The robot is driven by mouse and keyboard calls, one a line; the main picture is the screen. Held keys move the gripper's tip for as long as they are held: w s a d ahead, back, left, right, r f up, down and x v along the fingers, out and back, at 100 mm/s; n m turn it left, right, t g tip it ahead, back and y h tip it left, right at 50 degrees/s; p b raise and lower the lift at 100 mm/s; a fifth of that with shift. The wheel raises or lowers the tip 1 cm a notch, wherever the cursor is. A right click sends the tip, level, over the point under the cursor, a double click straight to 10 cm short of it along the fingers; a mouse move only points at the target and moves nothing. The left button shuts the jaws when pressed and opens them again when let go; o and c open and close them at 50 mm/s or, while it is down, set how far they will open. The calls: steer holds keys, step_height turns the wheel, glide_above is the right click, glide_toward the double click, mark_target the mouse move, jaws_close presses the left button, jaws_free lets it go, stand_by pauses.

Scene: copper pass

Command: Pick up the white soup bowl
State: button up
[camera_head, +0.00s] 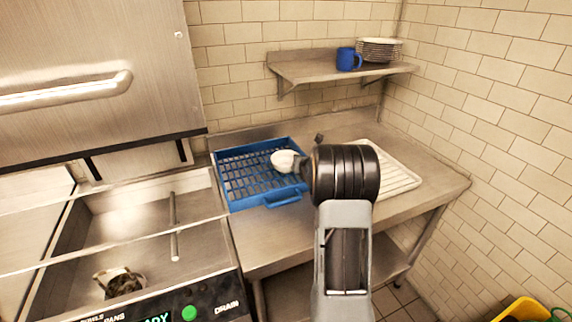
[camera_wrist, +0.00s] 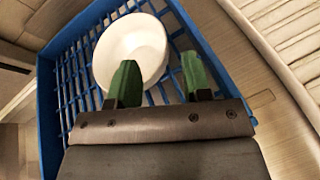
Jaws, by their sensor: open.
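The white soup bowl (camera_head: 284,161) sits at the right part of a blue slatted rack (camera_head: 238,196) on the steel counter. The wrist view shows the bowl (camera_wrist: 137,40) from above, resting in the rack (camera_wrist: 49,118). My gripper (camera_wrist: 158,80) has its two green fingers apart with nothing held. The left finger overlaps the bowl's near right part in that view, and the right finger lies beyond its right side. I cannot tell whether a finger touches the bowl. In the head view my arm hides the fingertips.
A white ribbed drainboard (camera_head: 398,178) lies right of the rack. A wall shelf (camera_head: 300,73) holds a blue mug (camera_head: 347,60) and stacked plates (camera_head: 380,49). A tiled wall bounds the right.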

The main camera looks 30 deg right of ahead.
steer(key=shift+p+x, duration=0.75)
steer(key=shift+x, duration=2)
steer(key=shift+c, duration=0.4)
jaws_close()
